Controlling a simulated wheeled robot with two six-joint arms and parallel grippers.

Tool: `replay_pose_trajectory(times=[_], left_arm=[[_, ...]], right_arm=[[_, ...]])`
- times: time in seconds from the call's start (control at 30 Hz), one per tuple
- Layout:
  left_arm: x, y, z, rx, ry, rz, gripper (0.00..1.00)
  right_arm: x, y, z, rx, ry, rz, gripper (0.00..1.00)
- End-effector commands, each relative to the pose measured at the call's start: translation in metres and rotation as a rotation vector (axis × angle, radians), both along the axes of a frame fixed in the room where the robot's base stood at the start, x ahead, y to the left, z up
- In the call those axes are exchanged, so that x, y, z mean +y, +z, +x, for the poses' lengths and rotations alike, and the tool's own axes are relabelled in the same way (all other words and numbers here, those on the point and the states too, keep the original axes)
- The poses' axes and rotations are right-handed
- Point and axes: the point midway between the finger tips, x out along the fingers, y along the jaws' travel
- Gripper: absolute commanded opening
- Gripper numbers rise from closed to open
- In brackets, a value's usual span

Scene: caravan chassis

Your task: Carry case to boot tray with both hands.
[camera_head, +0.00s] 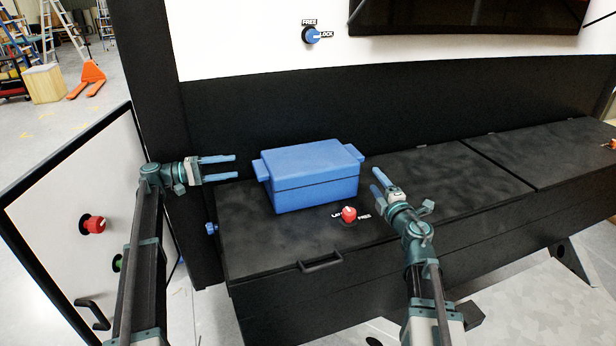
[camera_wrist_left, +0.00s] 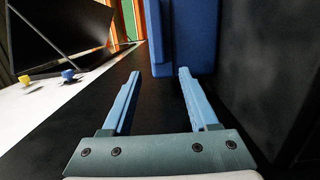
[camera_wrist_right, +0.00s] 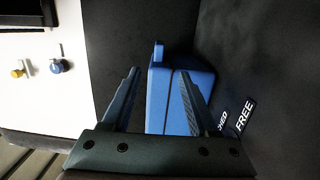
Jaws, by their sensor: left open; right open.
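The blue case (camera_head: 305,185) sits closed and upright on the black bench lid (camera_head: 420,185). It has a side handle at the left (camera_head: 261,170) and one at the right (camera_head: 353,152). My left gripper (camera_head: 237,166) is open just left of the left handle, apart from it. In the left wrist view, the case (camera_wrist_left: 190,35) is ahead of the fingers, more toward the right one. My right gripper (camera_head: 375,178) is open to the right of the case. In the right wrist view, the case (camera_wrist_right: 172,95) shows between the fingers; contact cannot be told. I cannot identify the boot tray.
A red knob (camera_head: 349,214) stands on the lid in front of the case, with a handle (camera_head: 321,262) at the lid's front edge. A blue knob (camera_head: 311,35) is on the wall behind. The lid right of my right gripper is clear. An open door panel (camera_head: 60,230) stands left.

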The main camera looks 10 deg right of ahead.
Motion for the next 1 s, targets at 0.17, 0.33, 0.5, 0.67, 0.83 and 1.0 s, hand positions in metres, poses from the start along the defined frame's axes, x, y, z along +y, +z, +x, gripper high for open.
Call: replay_pose_trajectory(times=[0.17,0.33,0.5,0.67,0.83,1.0], left_arm=[[0.000,0.001,0.000,0.000,0.000,0.000,0.60],[-0.002,0.001,0.000,0.000,0.000,0.000,0.60],[-0.010,0.001,0.001,0.000,-0.001,0.000,0.60],[-0.022,0.001,0.002,0.000,-0.001,0.000,0.60],[-0.039,0.001,0.004,0.000,-0.002,0.000,0.60],[-0.056,0.001,0.007,0.000,-0.001,0.000,0.60]], right_arm=[[0.000,0.001,0.000,0.000,0.000,0.000,0.60],[0.000,0.001,0.005,0.000,0.000,0.000,0.60],[0.002,0.001,0.019,0.000,0.001,0.000,0.60],[0.004,0.001,0.043,0.000,0.001,0.000,0.60],[0.008,0.001,0.074,0.000,0.001,0.000,0.60],[0.013,0.001,0.106,0.000,0.001,0.000,0.60]])
